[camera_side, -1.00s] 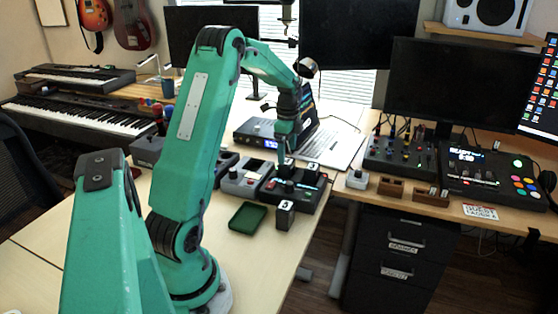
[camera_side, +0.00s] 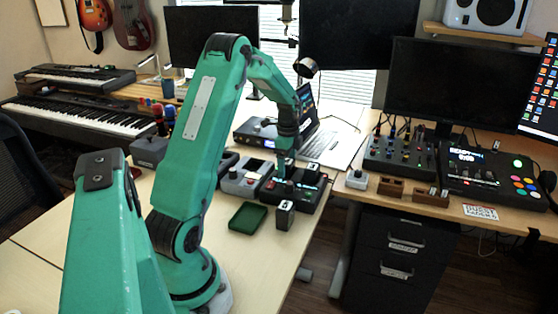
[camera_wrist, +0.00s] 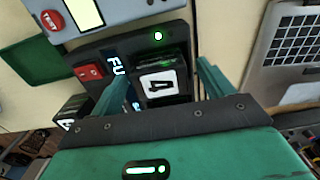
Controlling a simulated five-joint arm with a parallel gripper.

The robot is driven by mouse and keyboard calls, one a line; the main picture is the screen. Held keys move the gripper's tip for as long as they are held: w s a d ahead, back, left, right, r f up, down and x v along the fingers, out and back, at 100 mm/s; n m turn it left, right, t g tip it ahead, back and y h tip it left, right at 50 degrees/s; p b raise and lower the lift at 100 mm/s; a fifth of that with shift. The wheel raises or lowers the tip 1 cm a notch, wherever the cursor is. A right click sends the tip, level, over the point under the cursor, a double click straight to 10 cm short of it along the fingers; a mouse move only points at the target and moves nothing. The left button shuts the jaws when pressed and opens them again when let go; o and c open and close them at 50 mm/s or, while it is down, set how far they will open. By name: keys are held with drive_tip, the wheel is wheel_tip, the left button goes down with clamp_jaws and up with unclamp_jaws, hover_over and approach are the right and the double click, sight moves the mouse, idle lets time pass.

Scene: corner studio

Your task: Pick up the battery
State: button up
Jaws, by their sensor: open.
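A dark battery with a white label marked 4 (camera_wrist: 158,84) sits in the black charger (camera_wrist: 120,45), which has a lit green light. In the wrist view it shows between the two fingers of my open gripper (camera_wrist: 160,75), with gaps on both sides. In the side view my gripper (camera_side: 282,172) hangs over the charger (camera_side: 305,198), its tips partly lost against the dark body. A labelled battery (camera_side: 313,168) shows at the charger's back right. Another dark battery (camera_side: 285,217) stands on the table in front of the charger; it also shows in the wrist view (camera_wrist: 70,112).
A green tray (camera_side: 247,218) lies on the table in front. A grey tester (camera_side: 242,181) stands left of the charger and a laptop (camera_side: 335,145) behind it. The table's right edge is close, with a gap before the other desk.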

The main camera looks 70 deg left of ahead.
sight(287, 161)
drive_tip(key=shift+c, duration=0.4)
drive_tip(key=c, duration=1.2)
drive_tip(key=shift+r, duration=0.1)
drive_tip(key=shift+r, duration=0.8)
wheel_tip(287, 161, up, 2)
drive_tip(key=shift+r, duration=0.25)
drive_tip(key=d+r, duration=0.2)
drive_tip(key=d, duration=0.1)
drive_tip(key=w+d+r, duration=0.1)
drive_tip(key=d+r, duration=0.1)
drive_tip(key=d, duration=0.2)
drive_tip(key=w+d+r, duration=0.1)
drive_tip(key=d+r, duration=0.1)
drive_tip(key=d, duration=0.2)
drive_tip(key=shift+d+r, duration=0.25)
drive_tip(key=shift+r, duration=0.15)
